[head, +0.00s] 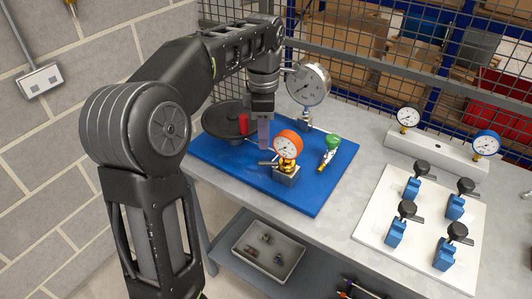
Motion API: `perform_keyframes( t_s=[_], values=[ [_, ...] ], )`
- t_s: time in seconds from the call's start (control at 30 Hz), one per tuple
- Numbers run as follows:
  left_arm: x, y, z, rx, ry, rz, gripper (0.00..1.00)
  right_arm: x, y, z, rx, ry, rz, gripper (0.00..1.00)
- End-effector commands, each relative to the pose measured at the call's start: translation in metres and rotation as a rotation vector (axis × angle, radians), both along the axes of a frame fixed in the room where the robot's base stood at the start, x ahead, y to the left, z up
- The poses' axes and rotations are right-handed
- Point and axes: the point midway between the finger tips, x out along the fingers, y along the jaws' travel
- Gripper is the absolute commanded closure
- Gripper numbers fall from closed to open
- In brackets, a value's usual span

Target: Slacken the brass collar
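The brass collar (287,167) is a small gold ring under the orange gauge (288,145), on a grey metal block (286,176) on the blue mat (314,201). A grey lever or stub sticks out to the left of the collar. My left gripper (264,148) points down just left of and behind the orange gauge, above the mat. Its fingers show nearly edge-on, so I cannot tell whether they are open or touch anything. My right gripper is out of view.
A large grey gauge (307,85), a green-handled valve (333,142) and a dark round disc (222,119) with a red part (243,125) stand close by. To the right are a white board (379,225) with several blue valves and a two-gauge block (436,153). A wire mesh closes the back.

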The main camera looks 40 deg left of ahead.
Motion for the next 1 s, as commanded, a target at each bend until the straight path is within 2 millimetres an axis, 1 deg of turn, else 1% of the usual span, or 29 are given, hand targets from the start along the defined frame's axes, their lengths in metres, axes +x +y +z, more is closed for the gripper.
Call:
perform_keyframes(
  t_s=[0.17,0.3,0.37,0.5,0.6,0.73,0.97,1.0],
  values=[
    [0.0,0.0,-0.013,0.0,0.002,0.0,0.65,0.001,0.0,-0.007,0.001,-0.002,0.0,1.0],
    [0.0,0.0,-0.033,0.0,0.002,-0.001,0.65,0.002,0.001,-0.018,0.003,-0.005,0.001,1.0],
    [-0.001,0.0,-0.039,0.0,0.004,-0.001,0.65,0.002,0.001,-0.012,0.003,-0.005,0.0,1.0],
    [-0.001,0.0,-0.06,0.0,0.004,-0.001,0.65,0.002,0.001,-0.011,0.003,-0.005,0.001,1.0],
    [0.0,0.0,-0.071,0.0,0.002,0.0,0.65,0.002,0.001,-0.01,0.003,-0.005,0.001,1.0],
    [0.0,0.0,-0.078,0.0,0.0,0.0,0.65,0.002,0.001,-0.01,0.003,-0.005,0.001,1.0],
    [0.0,0.0,-0.078,0.0,0.0,-0.001,0.65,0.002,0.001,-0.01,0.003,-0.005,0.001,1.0],
    [0.0,0.0,-0.078,0.0,0.0,-0.001,0.68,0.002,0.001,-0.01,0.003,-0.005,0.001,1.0]
  ],
)
